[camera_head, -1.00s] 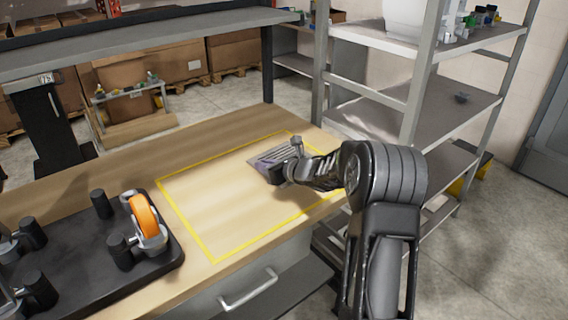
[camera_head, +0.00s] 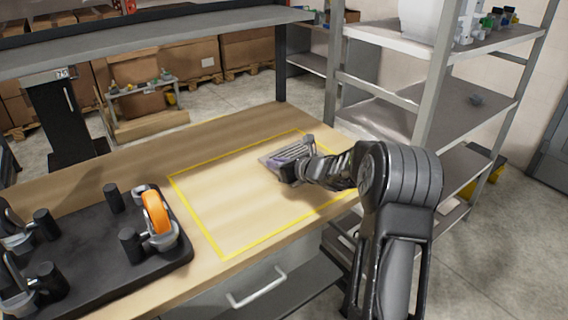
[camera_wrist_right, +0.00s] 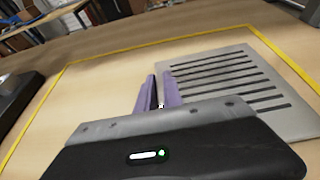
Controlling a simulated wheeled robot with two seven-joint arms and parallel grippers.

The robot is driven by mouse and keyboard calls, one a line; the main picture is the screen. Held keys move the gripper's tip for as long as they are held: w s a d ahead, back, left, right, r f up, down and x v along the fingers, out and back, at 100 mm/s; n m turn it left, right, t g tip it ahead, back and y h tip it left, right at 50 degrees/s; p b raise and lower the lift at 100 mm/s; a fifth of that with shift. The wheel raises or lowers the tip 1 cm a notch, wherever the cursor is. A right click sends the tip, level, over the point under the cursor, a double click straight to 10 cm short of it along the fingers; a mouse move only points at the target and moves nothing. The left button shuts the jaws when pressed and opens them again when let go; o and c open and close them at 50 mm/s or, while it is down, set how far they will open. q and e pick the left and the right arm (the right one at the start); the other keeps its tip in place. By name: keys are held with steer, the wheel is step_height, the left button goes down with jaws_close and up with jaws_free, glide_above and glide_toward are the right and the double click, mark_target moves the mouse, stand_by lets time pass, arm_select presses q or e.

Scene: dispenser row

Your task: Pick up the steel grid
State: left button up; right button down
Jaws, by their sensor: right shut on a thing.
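The steel grid (camera_head: 292,150) is a flat grey plate with a row of slots, at the right part of the yellow-outlined area on the wooden table. In the right wrist view the grid (camera_wrist_right: 240,72) lies just right of the purple fingers. My right gripper (camera_head: 276,162) is at the grid's near left edge, partly covering it in the head view. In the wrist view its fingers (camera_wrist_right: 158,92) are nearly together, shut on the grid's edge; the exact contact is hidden. I cannot tell if the grid is clear of the table. My left gripper is not in view.
A black tray (camera_head: 100,250) with pegs and an orange-wheeled caster (camera_head: 156,213) stands at the left of the table. A grey metal shelf rack (camera_head: 440,50) stands at the right beyond the table edge. The rest of the yellow outline (camera_head: 205,222) is empty.

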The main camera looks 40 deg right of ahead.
step_height(320, 180, up, 10)
steer(key=shift+p, duration=0.65)
stand_by(0.3)
